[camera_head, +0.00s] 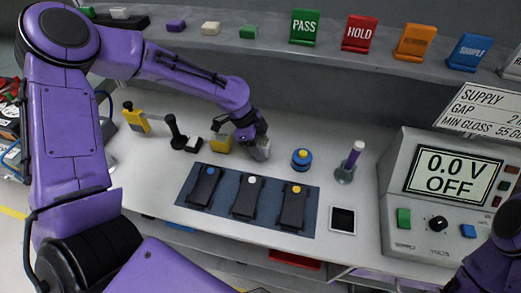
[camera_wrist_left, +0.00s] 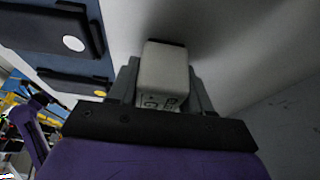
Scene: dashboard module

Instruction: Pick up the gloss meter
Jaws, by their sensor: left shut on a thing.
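My left gripper (camera_head: 258,148) is over the bench behind the blue mat, shut on a small pale box, which I take to be the gloss meter (camera_wrist_left: 164,75). In the left wrist view the box is pale grey-white with a dark far end and dark lettering on its near face. My left gripper's fingers (camera_wrist_left: 160,95) stand on both sides of it. In the head view the gripper mostly hides the box; I cannot tell if it touches the bench. My right arm shows at the lower right, but its gripper is out of view.
The blue mat (camera_head: 225,192) with dark modules lies in front. A supply unit (camera_head: 397,180) stands at the right; a shelf (camera_head: 280,42) runs behind.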

